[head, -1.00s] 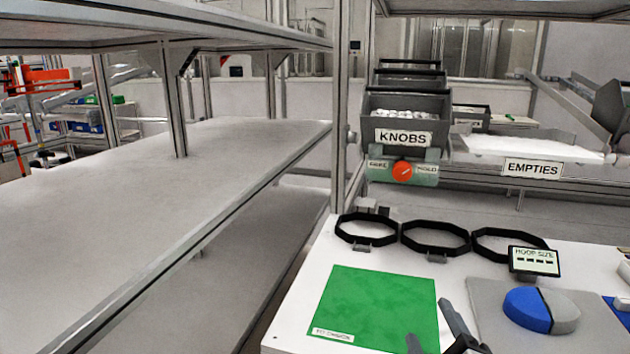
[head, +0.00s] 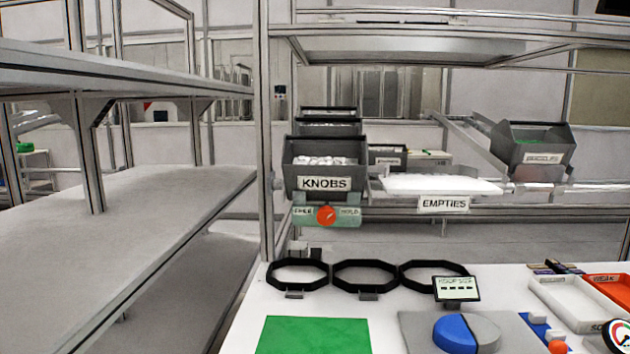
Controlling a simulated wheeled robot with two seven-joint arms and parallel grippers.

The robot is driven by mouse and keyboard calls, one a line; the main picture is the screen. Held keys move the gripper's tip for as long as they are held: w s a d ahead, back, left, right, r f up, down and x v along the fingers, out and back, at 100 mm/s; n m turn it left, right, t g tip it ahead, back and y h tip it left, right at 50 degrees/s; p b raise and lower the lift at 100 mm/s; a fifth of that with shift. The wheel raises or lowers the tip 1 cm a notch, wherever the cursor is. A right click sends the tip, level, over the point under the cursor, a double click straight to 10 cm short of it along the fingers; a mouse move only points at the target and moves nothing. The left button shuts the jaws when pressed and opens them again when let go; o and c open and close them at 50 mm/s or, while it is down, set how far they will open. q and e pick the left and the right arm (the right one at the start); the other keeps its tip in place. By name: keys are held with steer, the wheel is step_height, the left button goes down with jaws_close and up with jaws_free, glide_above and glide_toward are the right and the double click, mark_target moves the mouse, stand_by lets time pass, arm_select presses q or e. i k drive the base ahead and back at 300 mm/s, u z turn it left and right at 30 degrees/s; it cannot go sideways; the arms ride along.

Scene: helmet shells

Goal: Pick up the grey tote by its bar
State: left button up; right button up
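A grey tote labelled KNOBS (head: 326,166) sits on the rack at the back, with white knobs heaped in it. A dark bar runs across its top. More grey totes (head: 329,121) stand in line behind it. Another grey tote (head: 533,148) with green contents stands on the sloped rails at the right, its label too small to read surely. Which tote the task means I cannot tell. Neither of my grippers shows in the head view now.
The white table (head: 250,318) holds three black octagonal hoops (head: 363,276), a green mat (head: 314,337), a small sign (head: 457,289), a blue and grey disc (head: 455,334) and a white tray (head: 573,304). Grey shelving (head: 150,215) stands left. A white EMPTIES surface (head: 440,184) lies right of the knobs tote.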

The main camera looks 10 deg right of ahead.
mark_target(326, 172)
steer(key=z, duration=1.25)
steer(key=i, duration=0.4)
steer(key=u, duration=1.7)
